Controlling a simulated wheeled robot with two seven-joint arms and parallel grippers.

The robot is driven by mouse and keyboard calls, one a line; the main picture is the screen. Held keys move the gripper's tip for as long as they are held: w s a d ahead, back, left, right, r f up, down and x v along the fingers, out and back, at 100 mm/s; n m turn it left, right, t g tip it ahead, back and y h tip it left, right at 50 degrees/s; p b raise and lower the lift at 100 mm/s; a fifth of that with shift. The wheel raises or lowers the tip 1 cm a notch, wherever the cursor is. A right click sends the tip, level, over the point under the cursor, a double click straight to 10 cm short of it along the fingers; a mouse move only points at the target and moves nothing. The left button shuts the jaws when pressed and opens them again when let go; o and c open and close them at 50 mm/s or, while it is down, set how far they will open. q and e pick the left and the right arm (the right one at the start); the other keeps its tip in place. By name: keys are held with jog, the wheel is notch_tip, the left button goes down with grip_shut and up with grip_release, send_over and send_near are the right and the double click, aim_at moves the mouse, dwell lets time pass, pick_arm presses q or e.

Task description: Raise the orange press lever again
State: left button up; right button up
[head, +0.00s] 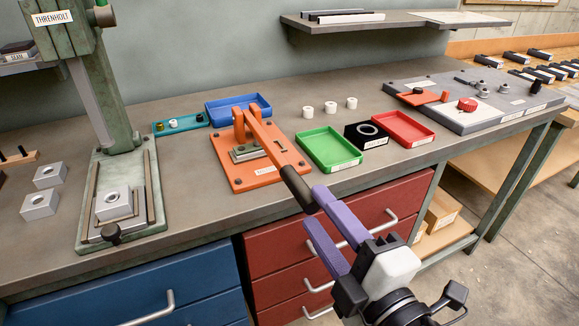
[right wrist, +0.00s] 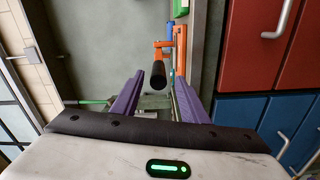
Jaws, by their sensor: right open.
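The orange press lever (head: 265,140) slopes down from the orange press (head: 278,172) toward the bench front. Its black grip (head: 298,188) sticks out past the bench edge. My right gripper (head: 313,205) is open, its purple fingers at the end of the grip. In the right wrist view the black grip (right wrist: 158,76) shows between the two spread fingers, with a gap on both sides. I cannot tell whether the grip's end touches a finger in the head view. My left gripper is not in view.
A green tray (head: 328,131), a black block with a ring (head: 349,136) and a red tray (head: 426,134) stand right of the press. A blue tray (head: 261,103) lies behind it. A tall green press (head: 148,190) stands at left. Red drawers (head: 270,262) are below.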

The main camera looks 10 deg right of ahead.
aim_at(293, 178)
jog(key=shift+w+a+b, duration=0.2)
jog(key=shift+w+b, duration=0.2)
jog(key=shift+b, duration=0.25)
jog(key=b+x, duration=0.1)
jog(key=b, duration=0.1)
jog(key=shift+w+a+f+b, duration=0.1)
jog(key=shift+w+f+b, duration=0.1)
jog(key=shift+w+b, duration=0.45)
jog(key=shift+b, duration=0.25)
jog(key=b+x, duration=0.1)
jog(key=b, duration=0.2)
jog(key=shift+w+a+b, duration=0.2)
jog(key=shift+a+b, duration=0.05)
jog(key=shift+b, duration=0.1)
jog(key=x, duration=0.4)
jog(key=shift+d+r+p, duration=0.1)
jog(key=shift+r+p, duration=0.25)
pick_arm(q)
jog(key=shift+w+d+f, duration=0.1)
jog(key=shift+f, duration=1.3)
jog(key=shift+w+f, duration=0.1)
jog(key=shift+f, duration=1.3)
pick_arm(e)
jog(key=shift+w+a, duration=0.25)
jog(key=shift+w, duration=0.3)
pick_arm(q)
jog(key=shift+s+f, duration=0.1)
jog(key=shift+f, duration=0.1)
pick_arm(e)
grip_shut()
